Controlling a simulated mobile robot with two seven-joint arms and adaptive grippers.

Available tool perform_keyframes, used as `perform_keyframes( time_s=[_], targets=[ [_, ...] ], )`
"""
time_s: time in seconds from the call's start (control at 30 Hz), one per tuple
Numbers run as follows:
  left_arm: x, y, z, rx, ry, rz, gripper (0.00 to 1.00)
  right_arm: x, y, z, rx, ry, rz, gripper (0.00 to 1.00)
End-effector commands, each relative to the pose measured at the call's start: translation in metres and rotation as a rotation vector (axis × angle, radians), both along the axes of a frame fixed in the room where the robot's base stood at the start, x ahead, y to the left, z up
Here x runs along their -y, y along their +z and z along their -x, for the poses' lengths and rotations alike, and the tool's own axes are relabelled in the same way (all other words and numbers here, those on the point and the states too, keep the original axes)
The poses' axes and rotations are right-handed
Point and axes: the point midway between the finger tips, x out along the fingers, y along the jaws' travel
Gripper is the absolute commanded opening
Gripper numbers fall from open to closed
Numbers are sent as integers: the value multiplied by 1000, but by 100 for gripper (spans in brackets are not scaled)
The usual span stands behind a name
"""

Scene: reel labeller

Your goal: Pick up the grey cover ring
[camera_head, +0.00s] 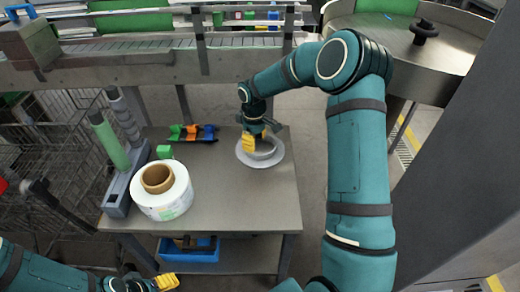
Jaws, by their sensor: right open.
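The grey cover ring (272,160) lies flat on the grey table (238,205), near its back right corner. My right gripper (258,138) reaches down from above at the ring, with a yellow fingertip over its middle and back. It is open; whether its fingers touch the ring cannot be told, and part of the ring is hidden behind it. My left gripper (165,284) is low at the bottom left edge, away from the ring. Only part of it shows, with a yellow fingertip.
A large white label roll (164,205) with a brown core stands on the table's left half. A small green block (164,152) and several coloured clamps (193,133) lie behind it. A blue bin (190,253) sits on the lower shelf. The table's front right is clear.

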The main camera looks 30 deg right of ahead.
Motion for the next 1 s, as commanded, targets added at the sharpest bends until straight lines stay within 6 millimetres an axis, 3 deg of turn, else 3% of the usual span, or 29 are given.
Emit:
perform_keyframes(
  time_s=[0.27, 0.6, 0.87, 0.97, 1.0],
  targets=[
    [0, -4, -1, 2, 1, 0, 67, -1, -17, 1, -1, 1, 0, 45],
    [0, -16, -3, 8, 2, -1, 67, -8, -61, 3, -2, -1, -1, 45],
    [0, -15, -3, 8, 2, -1, 67, -8, -62, 2, 1, 0, -1, 45],
    [0, -15, -3, 8, 2, -1, 67, -8, -62, 3, 1, 0, -1, 16],
    [0, -15, -3, 8, 2, -1, 67, -8, -62, 2, 1, 0, -1, 2]
  ],
)
